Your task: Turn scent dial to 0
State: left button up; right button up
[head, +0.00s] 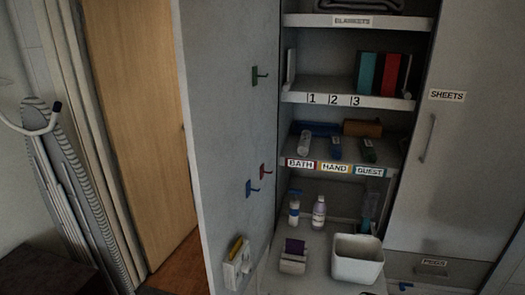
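No scent dial can be made out clearly in the head view. A small white box with a yellow part (238,262) is on the lower part of the open grey door. A pale box with a purple top (293,257) stands on the cupboard's lower surface. The frame is too coarse to tell whether either one carries a dial or numbers. Neither of my grippers is in view.
A white bin (357,260), a blue-topped bottle (294,208) and a clear bottle (319,212) stand in the lower cupboard. Labelled shelves (345,100) rise above. The open door (225,130) bounds the left; a closed cupboard door (460,150) is right.

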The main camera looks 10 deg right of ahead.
aim_at(246, 267)
jog(key=i+j+z, duration=0.1)
jog(key=z, duration=0.35)
jog(key=j+z, duration=0.25)
jog(key=z, duration=0.2)
jog(key=j+z, duration=0.25)
jog(key=z, duration=0.2)
jog(key=k+j+z, duration=0.1)
jog(key=j+z, duration=0.4)
jog(key=j, duration=0.55)
jog(key=k+j, duration=0.1)
jog(key=j, duration=0.85)
jog(key=i+l+u, duration=0.15)
jog(key=l+u, duration=0.35)
jog(key=l, duration=0.4)
jog(key=l+u, duration=0.45)
jog(key=l, duration=0.45)
